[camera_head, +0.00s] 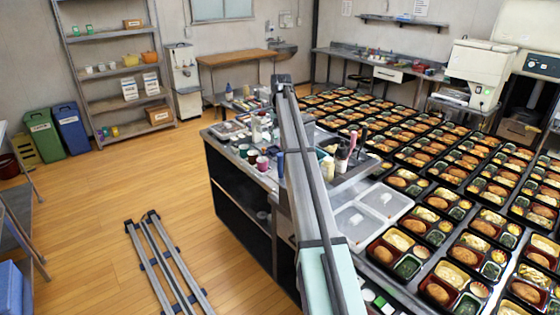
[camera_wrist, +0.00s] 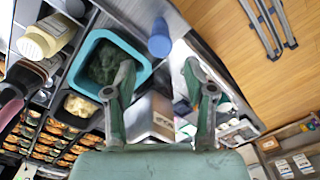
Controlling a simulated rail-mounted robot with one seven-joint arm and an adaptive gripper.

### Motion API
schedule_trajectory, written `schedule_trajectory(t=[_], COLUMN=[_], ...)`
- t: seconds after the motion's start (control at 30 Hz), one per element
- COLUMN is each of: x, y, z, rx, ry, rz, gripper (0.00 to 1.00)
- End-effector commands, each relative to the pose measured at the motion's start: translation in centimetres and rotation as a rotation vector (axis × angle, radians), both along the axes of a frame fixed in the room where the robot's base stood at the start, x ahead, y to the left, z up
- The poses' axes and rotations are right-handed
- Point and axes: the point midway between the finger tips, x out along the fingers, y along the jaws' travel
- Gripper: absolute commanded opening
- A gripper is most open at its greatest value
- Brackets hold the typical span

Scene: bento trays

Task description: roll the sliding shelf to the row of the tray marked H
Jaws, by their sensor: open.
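Many black bento trays (camera_head: 408,158) stand in rows on the right of the head view. Their marks are too small to read, so I cannot tell which one is H. A dark-sided cabinet (camera_head: 238,200) with a cluttered top stands left of the trays, with a low shelf part in its open side. I cannot tell whether it is the sliding shelf. My gripper (camera_wrist: 158,65) is open and empty in the wrist view, above the cluttered top. A teal-rimmed bin (camera_wrist: 80,45) is beside its left finger. In the head view my arm hides part of the cabinet.
Metal rails (camera_head: 168,268) lie on the wooden floor at the lower left. Two pale lidded containers (camera_head: 358,226) sit between the cabinet top and the trays. Bottles and a blue cylinder (camera_wrist: 160,40) stand near my fingers. The floor left of the cabinet is mostly clear.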

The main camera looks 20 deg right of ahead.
Motion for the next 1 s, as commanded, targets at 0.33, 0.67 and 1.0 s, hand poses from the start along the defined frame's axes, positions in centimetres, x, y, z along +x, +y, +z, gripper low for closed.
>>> schedule_trajectory(t=[0.33,0.67,1.0], x=[-0.1,0.0,0.0], y=[0.0,0.0,0.0], z=[-6.7,-10.5,-11.0], rx=[0.0,0.0,0.0], ry=[0.002,0.0,0.0], rz=[0.0,0.0,0.0], gripper=[0.54,0.54,0.54])
